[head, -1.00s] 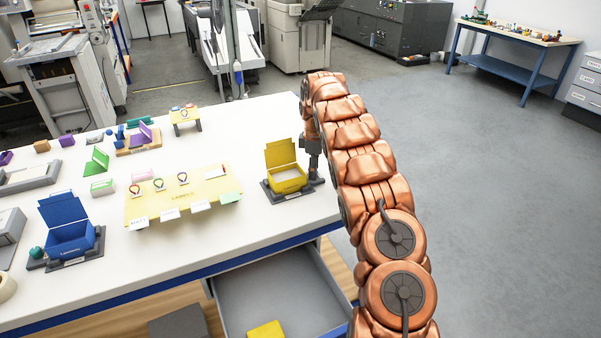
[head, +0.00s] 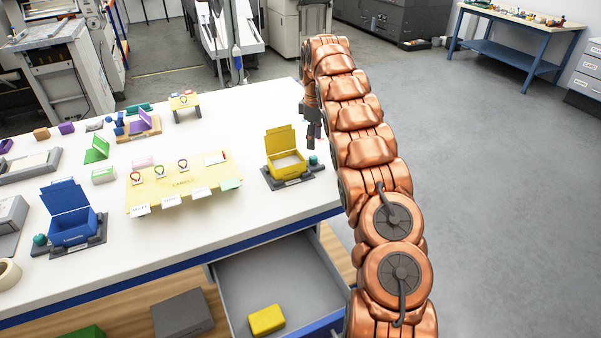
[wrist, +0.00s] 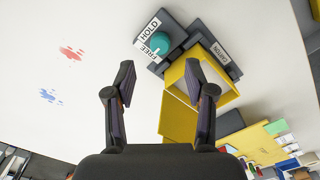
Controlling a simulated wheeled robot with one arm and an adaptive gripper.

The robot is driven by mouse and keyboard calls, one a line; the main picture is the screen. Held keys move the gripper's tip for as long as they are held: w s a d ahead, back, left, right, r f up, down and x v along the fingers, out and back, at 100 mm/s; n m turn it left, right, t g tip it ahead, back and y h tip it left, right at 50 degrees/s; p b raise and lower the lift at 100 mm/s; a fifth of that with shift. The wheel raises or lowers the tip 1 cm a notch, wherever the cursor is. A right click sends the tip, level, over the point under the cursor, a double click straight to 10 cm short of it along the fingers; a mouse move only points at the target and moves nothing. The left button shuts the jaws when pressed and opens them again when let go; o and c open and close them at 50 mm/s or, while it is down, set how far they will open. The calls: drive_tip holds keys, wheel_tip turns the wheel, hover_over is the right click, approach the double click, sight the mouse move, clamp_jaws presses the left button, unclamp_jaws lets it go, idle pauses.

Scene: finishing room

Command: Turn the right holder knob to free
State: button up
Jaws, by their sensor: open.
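The right holder (head: 293,180) stands near the right end of the white table and carries an open yellow box (head: 286,162). Its teal knob (head: 313,160) sits at the holder's right end. In the wrist view the knob (wrist: 160,45) is beside labels reading HOLD (wrist: 149,27) and FREE (wrist: 155,46). I cannot tell clearly where the knob points. My gripper (head: 314,135) is above and just behind the knob, apart from it. In the wrist view my gripper (wrist: 160,78) is open and empty, the knob lying beyond the gap between its fingertips.
A blue box (head: 70,228) in a similar holder with a teal knob stands at the left. A yellow labels board (head: 178,186) lies between the holders. An open grey drawer (head: 285,270) below holds a yellow block (head: 267,319). The table right of the holder is bare.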

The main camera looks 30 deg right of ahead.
drive_tip(key=shift+r, duration=0.6)
drive_tip(key=shift+s+a+r, duration=0.2)
drive_tip(key=shift+a+r, duration=0.1)
drive_tip(key=s+a+r+m+b, duration=0.1)
drive_tip(key=s+a+r+m, duration=0.2)
drive_tip(key=s+a, duration=0.5)
drive_tip(key=s+a+r+m+g+b, duration=0.1)
drive_tip(key=s+a+r, duration=0.3)
drive_tip(key=s+a, duration=0.4)
drive_tip(key=s+m, duration=0.1)
drive_tip(key=s, duration=0.3)
drive_tip(key=shift+s+a+m+h, duration=0.2)
drive_tip(key=shift+s+m+h, duration=0.1)
drive_tip(key=shift+m, duration=0.1)
idle(0.5)
drive_tip(key=s+a+f, duration=0.2)
drive_tip(key=s+a, duration=0.1)
drive_tip(key=s, duration=0.6)
drive_tip(key=s+a+f+m, duration=0.1)
drive_tip(key=s+a, duration=0.3)
drive_tip(key=s, duration=0.5)
drive_tip(key=s+a+f+m, duration=0.1)
drive_tip(key=s+a+f, duration=0.3)
drive_tip(key=s, duration=0.5)
drive_tip(key=shift+g, duration=0.4)
